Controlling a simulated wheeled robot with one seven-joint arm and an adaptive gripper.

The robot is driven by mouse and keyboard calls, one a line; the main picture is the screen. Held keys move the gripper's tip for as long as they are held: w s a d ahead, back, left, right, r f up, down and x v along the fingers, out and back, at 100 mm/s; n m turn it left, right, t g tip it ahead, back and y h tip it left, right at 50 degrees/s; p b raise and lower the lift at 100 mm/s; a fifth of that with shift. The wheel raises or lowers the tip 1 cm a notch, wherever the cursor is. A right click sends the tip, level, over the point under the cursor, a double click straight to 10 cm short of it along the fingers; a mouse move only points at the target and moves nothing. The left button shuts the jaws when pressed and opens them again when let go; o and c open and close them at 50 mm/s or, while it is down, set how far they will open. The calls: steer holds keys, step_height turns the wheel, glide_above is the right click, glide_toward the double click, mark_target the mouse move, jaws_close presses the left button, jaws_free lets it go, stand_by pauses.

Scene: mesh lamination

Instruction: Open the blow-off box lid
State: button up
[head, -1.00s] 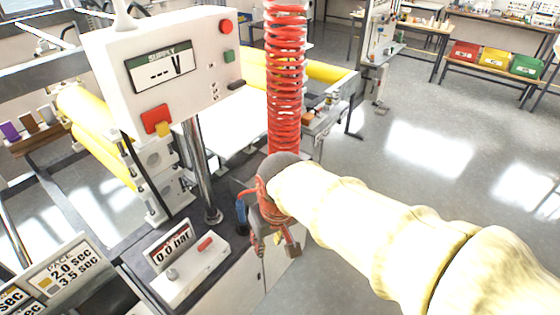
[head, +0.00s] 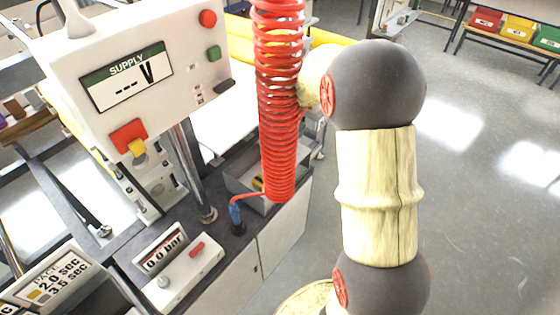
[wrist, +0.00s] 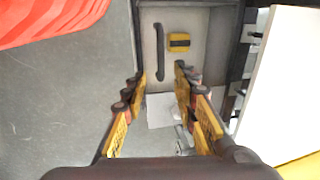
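The grey blow-off box (head: 237,177) sits on the bench behind the red coil in the head view, partly hidden. I cannot tell whether the lid is fully closed. My gripper (wrist: 160,73) is open, its yellow fingers apart on either side in front of the lid, with nothing between them. Contact with the handle does not show. My gripper is hidden in the head view.
A red coiled hose (head: 278,100) hangs beside my arm; red also fills the wrist view's upper left. A supply panel (head: 130,70) stands on a post at left. A pressure unit (head: 180,268) sits on the bench front. Open floor (head: 480,230) lies to the right.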

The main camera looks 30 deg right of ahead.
mark_target(276, 169)
steer(key=f, duration=0.2)
steer(key=w+f, duration=0.1)
steer(key=f, duration=0.4)
steer(key=shift+w+a+f+b, duration=0.25)
steer(key=shift+a+f+b, duration=0.1)
steer(key=shift+f, duration=0.05)
steer(key=shift+c, duration=1.2)
steer(key=c, duration=0.4)
jaws_close()
